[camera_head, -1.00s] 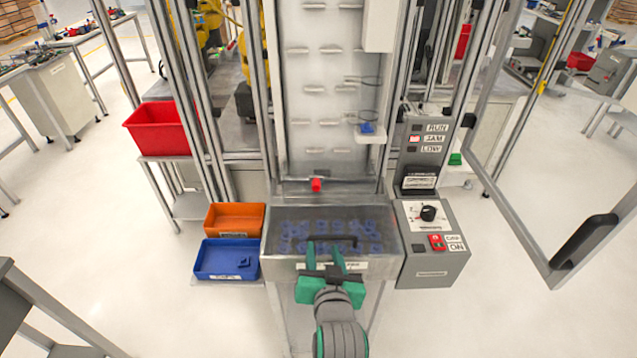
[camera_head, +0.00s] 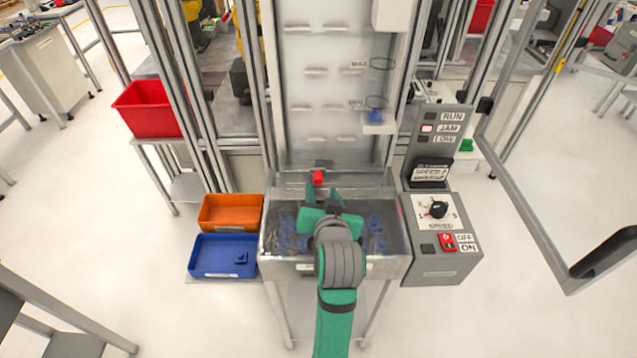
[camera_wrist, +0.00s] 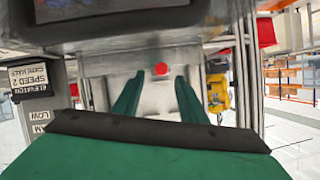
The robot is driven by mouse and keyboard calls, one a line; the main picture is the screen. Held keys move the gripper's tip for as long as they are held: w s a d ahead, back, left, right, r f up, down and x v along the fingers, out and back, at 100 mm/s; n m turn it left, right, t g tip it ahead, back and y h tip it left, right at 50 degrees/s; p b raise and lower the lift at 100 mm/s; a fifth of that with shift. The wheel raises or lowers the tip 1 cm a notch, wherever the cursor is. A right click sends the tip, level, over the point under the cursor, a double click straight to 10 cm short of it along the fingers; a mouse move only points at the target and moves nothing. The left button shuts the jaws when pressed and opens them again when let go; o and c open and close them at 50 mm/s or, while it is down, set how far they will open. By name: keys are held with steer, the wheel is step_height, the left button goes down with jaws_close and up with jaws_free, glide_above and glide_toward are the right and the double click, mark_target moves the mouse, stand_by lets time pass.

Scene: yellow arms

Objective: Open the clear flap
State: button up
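A steel hopper (camera_head: 278,268) stands at the foot of the tall lift. Its top looks covered by a hazy clear flap (camera_head: 283,216), with blue parts showing below. I cannot make out the flap's outline, and my arm hides its middle. A small red knob (camera_head: 318,177) sits just behind the hopper. My gripper (camera_head: 322,193) is over the hopper's back part, fingers pointing at the knob. In the wrist view the green fingers (camera_wrist: 157,92) are apart and empty, with the red knob (camera_wrist: 161,69) beyond and between their tips.
A grey control box (camera_head: 440,262) with a dial and red switch stands close on the right. An orange tray (camera_head: 230,226) and a blue tray (camera_head: 215,268) are on the left. A metal-framed door (camera_head: 530,225) stands open at the far right.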

mark_target(318, 181)
steer(key=shift+x, duration=2.7)
steer(key=shift+a, duration=0.15)
steer(key=shift+c, duration=0.3)
jaws_close()
